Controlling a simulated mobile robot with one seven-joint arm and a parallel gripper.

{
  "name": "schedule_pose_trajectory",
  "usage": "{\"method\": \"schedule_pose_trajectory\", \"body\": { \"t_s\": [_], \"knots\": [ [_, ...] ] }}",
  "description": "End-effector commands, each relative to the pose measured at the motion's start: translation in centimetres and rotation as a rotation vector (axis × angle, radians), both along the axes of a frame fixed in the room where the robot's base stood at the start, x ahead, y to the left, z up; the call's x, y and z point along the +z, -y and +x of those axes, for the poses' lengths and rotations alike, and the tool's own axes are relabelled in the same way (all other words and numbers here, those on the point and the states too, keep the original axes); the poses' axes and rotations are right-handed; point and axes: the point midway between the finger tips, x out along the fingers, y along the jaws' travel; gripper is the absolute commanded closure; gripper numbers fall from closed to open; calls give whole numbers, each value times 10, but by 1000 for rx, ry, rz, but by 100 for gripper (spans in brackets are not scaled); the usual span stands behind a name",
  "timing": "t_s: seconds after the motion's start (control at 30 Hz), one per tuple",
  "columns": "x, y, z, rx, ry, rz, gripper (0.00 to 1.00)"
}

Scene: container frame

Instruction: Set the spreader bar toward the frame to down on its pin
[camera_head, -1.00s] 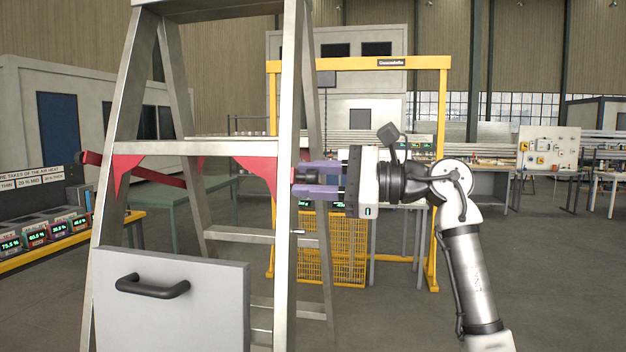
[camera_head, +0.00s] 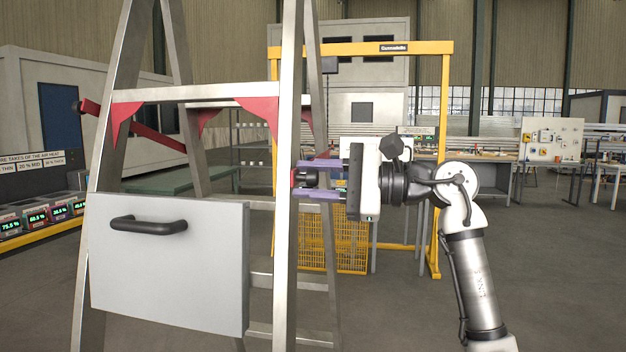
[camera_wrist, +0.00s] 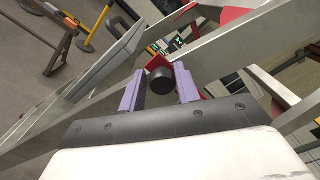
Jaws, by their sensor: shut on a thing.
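The spreader bar (camera_head: 150,131) is a red bar with a black knob at its upper left end. It slopes down to the right behind the stepladder's front legs (camera_head: 287,200). My gripper (camera_head: 318,179) is at the right side of the near right leg, its two purple fingers on either side of a black knob (camera_wrist: 159,80) at the bar's lower end. In the wrist view a red piece (camera_wrist: 158,63) shows just beyond that knob. The jaws are shut on the knob. I cannot make out the pin; the leg hides part of the bar.
A grey panel with a black handle (camera_head: 148,224) is across the ladder's lower front. Red brackets (camera_head: 257,112) sit under the ladder's crosspiece. A yellow gantry (camera_head: 446,150) and workbenches stand behind. The floor at right is open.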

Motion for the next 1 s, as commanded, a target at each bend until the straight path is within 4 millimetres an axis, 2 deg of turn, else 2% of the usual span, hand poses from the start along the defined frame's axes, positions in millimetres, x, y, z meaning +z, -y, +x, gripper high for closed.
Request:
{"method": "schedule_pose_trajectory", "body": {
  "t_s": [0.17, 0.2, 0.3, 0.67, 0.77, 1.0],
  "knots": [
    [-4, 0, 1, 2, -9, -9, 100],
    [-5, 0, 1, 3, -9, -10, 65],
    [-4, 0, 1, 2, -8, -8, 52],
    [-3, 5, 0, -1, -5, -5, 52],
    [-4, 17, -2, -1, -4, -6, 52],
    [-5, 70, -12, -3, -6, -5, 52]
  ]
}}
